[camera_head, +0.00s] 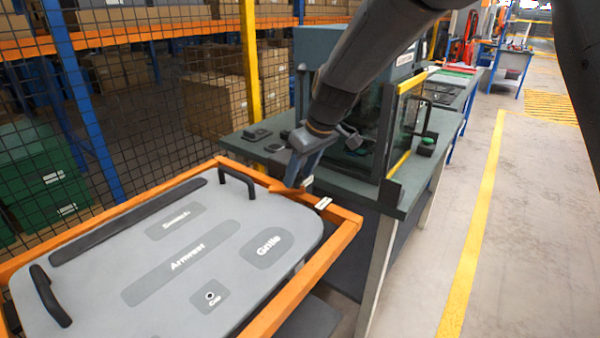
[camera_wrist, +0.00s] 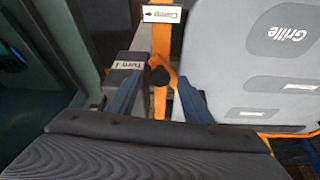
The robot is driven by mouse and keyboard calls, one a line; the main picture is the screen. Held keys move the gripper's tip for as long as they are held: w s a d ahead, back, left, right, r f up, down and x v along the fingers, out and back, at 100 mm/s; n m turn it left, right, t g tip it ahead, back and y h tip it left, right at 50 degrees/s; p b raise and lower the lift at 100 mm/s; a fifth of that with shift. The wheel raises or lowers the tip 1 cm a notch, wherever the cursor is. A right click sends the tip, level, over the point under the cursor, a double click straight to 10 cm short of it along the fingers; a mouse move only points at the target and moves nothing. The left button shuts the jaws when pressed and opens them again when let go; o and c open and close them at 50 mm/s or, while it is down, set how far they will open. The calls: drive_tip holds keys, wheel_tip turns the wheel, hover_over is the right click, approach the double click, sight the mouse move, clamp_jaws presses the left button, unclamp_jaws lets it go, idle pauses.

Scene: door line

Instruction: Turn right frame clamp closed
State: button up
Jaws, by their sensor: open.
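The frame clamp is an orange lever (camera_wrist: 160,95) with a dark round pivot, on the orange frame's edge in the wrist view. It also shows as a small orange piece (camera_head: 288,189) at the frame's far right corner in the head view. My gripper (camera_wrist: 158,80) is open, with one blue finger on each side of the lever. I cannot tell whether the fingers touch it. In the head view my gripper (camera_head: 298,172) points down over that corner and partly hides the clamp. A "Clamp" label (camera_wrist: 162,14) with an arrow and a "Turn" label (camera_wrist: 128,65) sit close by.
The grey door panel (camera_head: 150,260), with black handles, lies in the orange frame (camera_head: 300,283). A dark green workbench (camera_head: 430,160) with a glazed machine stands just behind the corner. Mesh fencing (camera_head: 110,110) runs along the left. The floor at right is clear.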

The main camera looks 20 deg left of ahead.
drive_tip(key=shift+r, duration=0.15)
drive_tip(key=b+v, duration=0.1)
drive_tip(key=v, duration=0.6)
drive_tip(key=shift+d+r+b, duration=0.2)
drive_tip(key=shift+b, duration=0.1)
